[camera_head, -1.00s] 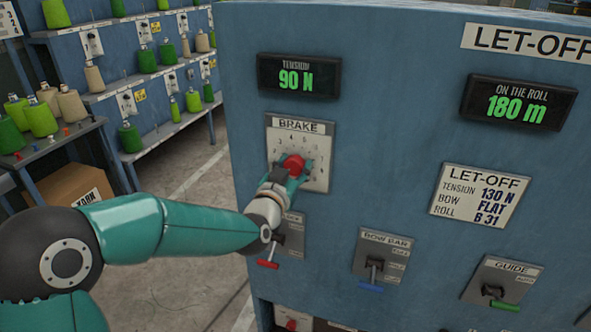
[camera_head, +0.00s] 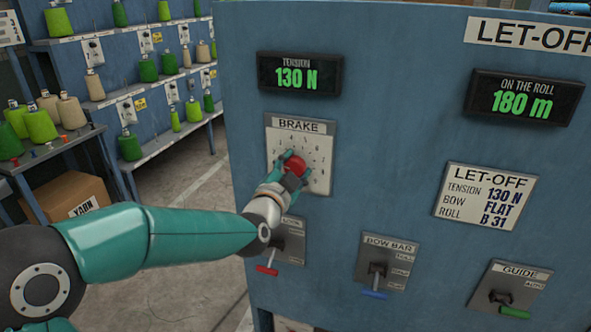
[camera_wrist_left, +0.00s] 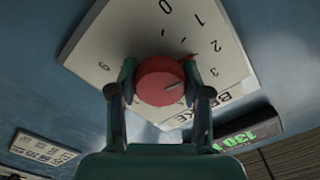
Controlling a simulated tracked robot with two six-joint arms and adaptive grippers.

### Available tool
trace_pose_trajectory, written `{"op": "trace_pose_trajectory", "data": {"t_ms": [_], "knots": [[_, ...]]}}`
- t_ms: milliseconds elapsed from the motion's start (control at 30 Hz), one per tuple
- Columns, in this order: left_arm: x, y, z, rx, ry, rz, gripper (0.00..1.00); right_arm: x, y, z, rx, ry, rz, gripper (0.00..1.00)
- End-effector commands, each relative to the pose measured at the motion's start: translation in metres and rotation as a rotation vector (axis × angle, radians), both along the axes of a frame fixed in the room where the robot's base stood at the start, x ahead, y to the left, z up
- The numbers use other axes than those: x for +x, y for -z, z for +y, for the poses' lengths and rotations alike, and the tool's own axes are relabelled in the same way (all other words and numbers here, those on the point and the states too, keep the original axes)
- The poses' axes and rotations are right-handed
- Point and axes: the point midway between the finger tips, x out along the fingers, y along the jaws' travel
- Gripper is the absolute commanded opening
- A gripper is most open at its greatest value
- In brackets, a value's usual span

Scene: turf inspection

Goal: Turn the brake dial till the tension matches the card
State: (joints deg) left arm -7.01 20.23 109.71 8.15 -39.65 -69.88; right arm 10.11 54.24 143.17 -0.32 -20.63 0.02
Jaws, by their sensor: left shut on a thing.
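The red brake dial (camera_head: 295,165) sits on the white BRAKE plate (camera_head: 318,150) on the blue panel. My left gripper (camera_head: 288,170) is shut on the dial; in the left wrist view the dial (camera_wrist_left: 160,80) sits between its two fingers, with the pointer near 2 and 3. The tension display (camera_head: 299,74) reads 130 N in green. The LET-OFF card (camera_head: 490,196) lists tension 130 N, bow FLAT and roll B 31. The two tension values are the same. My right gripper is not in view.
Below the dial are a red-handled lever (camera_head: 267,269), the blue BOW BAR lever (camera_head: 375,293) and the green GUIDE lever (camera_head: 515,312). A second display (camera_head: 524,97) reads 180 m. Yarn shelves (camera_head: 75,53) and a cardboard box (camera_head: 70,195) stand at the left.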

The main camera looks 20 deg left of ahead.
Motion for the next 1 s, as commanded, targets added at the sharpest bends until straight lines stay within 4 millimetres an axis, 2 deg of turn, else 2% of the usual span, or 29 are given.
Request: {"op": "trace_pose_trajectory", "data": {"t_ms": [533,567,667,700,1000], "knots": [[-0.0004,0.0025,-0.0022,0.031,0.005,0.005,0.14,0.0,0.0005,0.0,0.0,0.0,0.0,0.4],[-0.0004,0.0026,-0.0022,0.031,0.005,0.005,0.53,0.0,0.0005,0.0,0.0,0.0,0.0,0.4],[-0.0004,0.0023,-0.0021,0.031,0.005,0.005,0.7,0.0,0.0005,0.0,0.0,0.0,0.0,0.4],[-0.0004,0.0019,-0.0017,0.03,0.004,0.005,0.74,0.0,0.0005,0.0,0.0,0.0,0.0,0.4],[-0.0004,0.0009,-0.0005,0.029,0.001,0.002,0.74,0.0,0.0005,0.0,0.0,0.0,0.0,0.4]]}}
